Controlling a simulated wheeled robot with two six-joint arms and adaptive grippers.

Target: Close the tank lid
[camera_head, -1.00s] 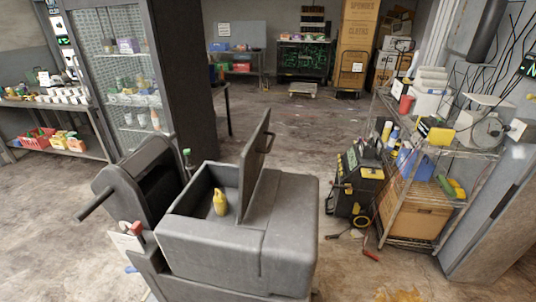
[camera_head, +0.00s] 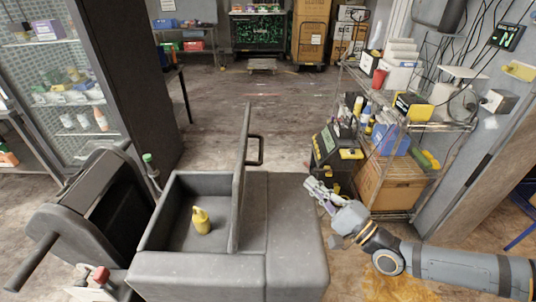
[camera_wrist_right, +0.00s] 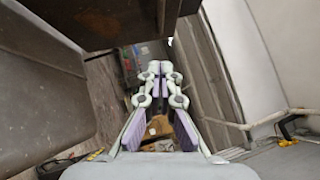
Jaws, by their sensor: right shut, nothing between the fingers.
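The grey tank (camera_head: 190,272) stands in the lower middle of the head view. Its lid (camera_head: 241,185) stands open, nearly upright, with a dark handle (camera_head: 258,150) on its right face. A yellow bottle (camera_head: 201,220) sits inside the open compartment. My right gripper (camera_head: 312,187) is shut and empty, to the right of the tank and apart from the lid. In the right wrist view my right gripper's fingers (camera_wrist_right: 160,70) are together with nothing between them. Dark grey surfaces fill the left and top there; I cannot tell which parts they are. My left gripper is out of view.
A wire shelf (camera_head: 420,125) with boxes and tools stands at the right, behind my right arm. A black and yellow tool case (camera_head: 333,155) stands on the floor near the right gripper. A tall glass-fronted cabinet (camera_head: 135,70) is at the left. The floor behind the tank is clear.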

